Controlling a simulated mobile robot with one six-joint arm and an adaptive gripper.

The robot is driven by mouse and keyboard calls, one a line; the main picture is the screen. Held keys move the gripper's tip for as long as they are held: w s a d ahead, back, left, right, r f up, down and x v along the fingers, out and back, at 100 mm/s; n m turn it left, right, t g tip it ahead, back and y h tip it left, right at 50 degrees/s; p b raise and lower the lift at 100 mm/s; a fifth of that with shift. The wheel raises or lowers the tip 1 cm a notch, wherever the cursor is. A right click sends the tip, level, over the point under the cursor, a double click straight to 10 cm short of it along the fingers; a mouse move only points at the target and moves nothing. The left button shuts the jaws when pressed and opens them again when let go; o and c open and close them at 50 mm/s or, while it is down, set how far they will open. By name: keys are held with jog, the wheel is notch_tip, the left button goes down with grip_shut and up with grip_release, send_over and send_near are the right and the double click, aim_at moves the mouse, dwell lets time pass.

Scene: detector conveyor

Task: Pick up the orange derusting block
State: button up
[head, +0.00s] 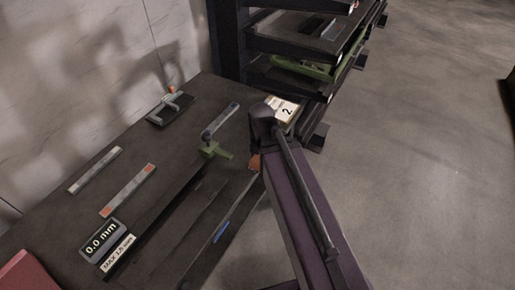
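A small orange block (254,161) shows on the dark table just left of my arm. My arm link covers part of it, so its full shape is hidden and I cannot be sure it is the derusting block. My arm reaches up from the bottom right and ends in a dark rounded joint above the table's right side. The fingers of my gripper are not visible.
A dark table (62,215) holds a 0.0 mm display (102,239), a long dark rail, a green fixture (212,150), flat bars (128,190) and a small clamp device (170,104). A card marked 2 (284,109) lies behind my arm. A shelf rack (290,70) stands behind; floor is clear right.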

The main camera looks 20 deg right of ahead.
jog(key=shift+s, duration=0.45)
